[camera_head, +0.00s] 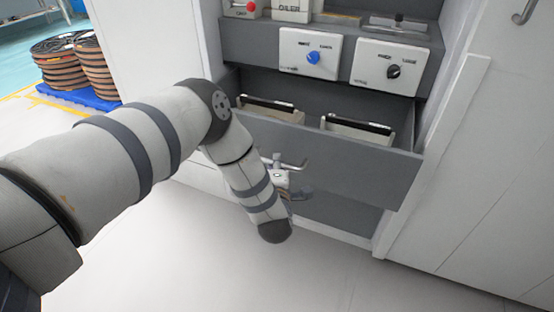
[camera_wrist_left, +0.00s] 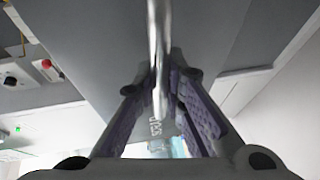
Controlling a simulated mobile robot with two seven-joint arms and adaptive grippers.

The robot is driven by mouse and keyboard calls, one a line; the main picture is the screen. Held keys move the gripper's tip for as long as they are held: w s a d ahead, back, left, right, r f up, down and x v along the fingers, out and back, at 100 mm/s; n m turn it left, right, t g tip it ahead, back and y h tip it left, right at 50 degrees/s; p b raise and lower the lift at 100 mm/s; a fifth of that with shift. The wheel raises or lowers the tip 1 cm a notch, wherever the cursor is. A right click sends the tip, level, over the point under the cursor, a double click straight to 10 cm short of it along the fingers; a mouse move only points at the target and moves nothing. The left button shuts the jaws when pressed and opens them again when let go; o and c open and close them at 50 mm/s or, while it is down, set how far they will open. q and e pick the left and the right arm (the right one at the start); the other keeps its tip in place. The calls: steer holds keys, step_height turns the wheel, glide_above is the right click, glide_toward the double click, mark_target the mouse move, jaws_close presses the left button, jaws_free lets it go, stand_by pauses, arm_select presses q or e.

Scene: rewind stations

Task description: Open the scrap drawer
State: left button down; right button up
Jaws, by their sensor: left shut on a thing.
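The scrap drawer (camera_head: 345,167) is a wide grey drawer under the control panels. It stands pulled out from the cabinet, and its open inside shows from above. Its metal handle (camera_head: 292,163) is on the front face, partly hidden by my left arm. My left gripper (camera_head: 281,180) is at the handle, mostly covered by its own wrist. In the left wrist view, the handle bar (camera_wrist_left: 158,45) runs between the two purple-padded fingers of the left gripper (camera_wrist_left: 160,88), which are closed on it. The grey drawer front (camera_wrist_left: 105,45) fills the background there. My right gripper is not in view.
Two pale bins with dark rims, a left one (camera_head: 270,111) and a right one (camera_head: 357,131), sit inside the drawer. Panels with a blue knob (camera_head: 313,57) and a black knob (camera_head: 394,71) are above. White floor (camera_head: 210,265) is clear in front.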

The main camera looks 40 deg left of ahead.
arm_select(q)
steer(key=shift+s+d, duration=0.15)
steer(key=shift+s, duration=0.45)
steer(key=c, duration=1.7)
jaws_free()
steer(key=shift+o, duration=0.2)
steer(key=v, duration=1.2)
steer(key=shift+d, duration=0.15)
